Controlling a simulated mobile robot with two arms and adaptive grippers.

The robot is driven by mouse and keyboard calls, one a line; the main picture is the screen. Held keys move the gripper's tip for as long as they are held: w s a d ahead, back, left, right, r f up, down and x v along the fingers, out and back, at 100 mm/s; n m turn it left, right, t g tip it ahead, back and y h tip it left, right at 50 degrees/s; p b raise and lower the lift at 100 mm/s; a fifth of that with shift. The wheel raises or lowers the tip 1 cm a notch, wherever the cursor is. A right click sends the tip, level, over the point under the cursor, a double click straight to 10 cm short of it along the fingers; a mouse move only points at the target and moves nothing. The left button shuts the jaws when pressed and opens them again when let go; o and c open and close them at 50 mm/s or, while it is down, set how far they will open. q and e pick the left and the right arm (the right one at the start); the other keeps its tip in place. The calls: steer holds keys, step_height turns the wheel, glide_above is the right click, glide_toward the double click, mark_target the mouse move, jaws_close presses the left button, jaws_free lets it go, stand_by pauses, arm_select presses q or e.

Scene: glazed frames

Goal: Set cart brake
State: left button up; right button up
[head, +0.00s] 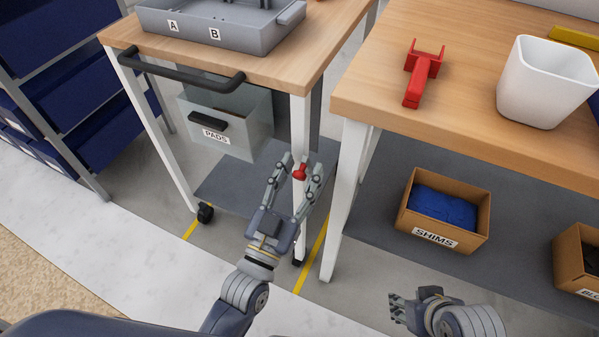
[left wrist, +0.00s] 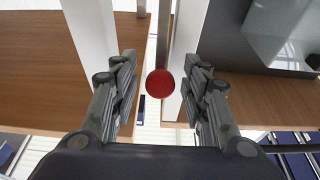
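The cart (head: 285,78) has a wooden top, white legs, a black handle bar and black casters. A red brake knob (head: 300,172) shows by its near right leg. My left gripper (head: 303,163) is open, with the knob between its fingers. In the left wrist view the red knob (left wrist: 160,83) sits between the two fingers, with a gap on each side. The knob's lever is mostly hidden. My right gripper (head: 394,307) is open and empty, low in the head view, away from the cart.
A grey tray (head: 222,37) marked A and B stands on the cart, above a PADS drawer (head: 228,122). The workbench (head: 465,97) at right holds a red forked tool (head: 420,75) and a white bin (head: 545,82). A SHIMS box (head: 432,238) sits below. Blue shelving (head: 75,95) stands left.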

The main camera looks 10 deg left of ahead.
arm_select(q)
steer(key=v, duration=1.2)
